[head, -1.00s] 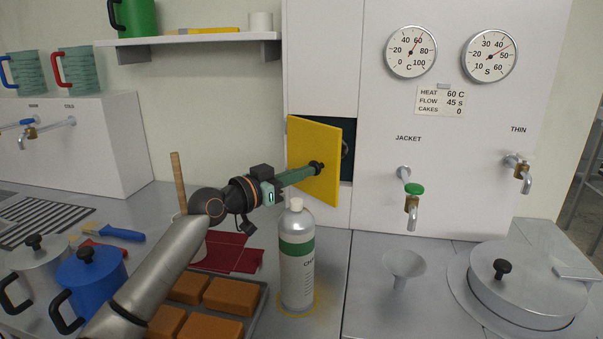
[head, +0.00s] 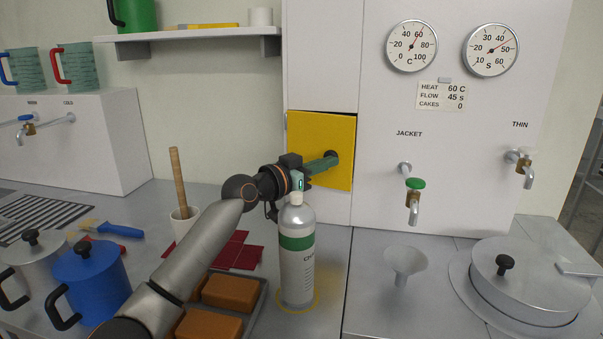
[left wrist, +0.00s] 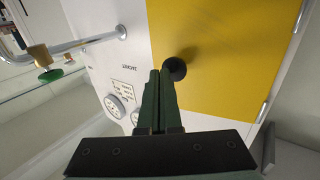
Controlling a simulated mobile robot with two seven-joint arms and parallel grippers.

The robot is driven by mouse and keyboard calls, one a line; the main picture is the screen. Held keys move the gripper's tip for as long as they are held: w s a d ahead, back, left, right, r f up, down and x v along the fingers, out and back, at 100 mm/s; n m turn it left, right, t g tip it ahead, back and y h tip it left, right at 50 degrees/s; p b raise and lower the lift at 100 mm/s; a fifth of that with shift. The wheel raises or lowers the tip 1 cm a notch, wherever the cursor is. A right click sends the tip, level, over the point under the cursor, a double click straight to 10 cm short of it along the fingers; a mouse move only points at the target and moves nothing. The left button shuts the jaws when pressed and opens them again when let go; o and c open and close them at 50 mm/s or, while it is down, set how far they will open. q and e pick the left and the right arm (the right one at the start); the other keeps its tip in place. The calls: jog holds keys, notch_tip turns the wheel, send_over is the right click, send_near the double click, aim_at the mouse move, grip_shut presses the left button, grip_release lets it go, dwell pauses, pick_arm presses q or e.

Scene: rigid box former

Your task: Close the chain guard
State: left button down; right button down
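The chain guard (head: 316,135) is a yellow square panel on the white machine front, hinged at its left edge in the head view. It lies almost flush over its opening, with a thin dark line along the top edge. Its black knob (left wrist: 175,68) is near the right edge in the head view. My left gripper (head: 333,160) reaches to the panel at the knob. In the left wrist view its green fingers (left wrist: 160,74) are together, tips beside or against the knob, with nothing visible between them. Whether the tips touch the panel is unclear. My right gripper is out of view.
A wooden handle in a white pot (head: 185,221), brown blocks on a tray (head: 228,292) and a blue pot (head: 91,282) lie around my arm. A tap (head: 413,200) projects at the right.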

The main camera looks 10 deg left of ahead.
pick_arm(q)
jog(key=b+x, duration=0.2)
jog(key=x, duration=0.1)
jog(key=shift+w, duration=0.15)
jog(key=shift+a+r, duration=0.15)
jog(key=shift+r, duration=0.05)
dwell(0.5)
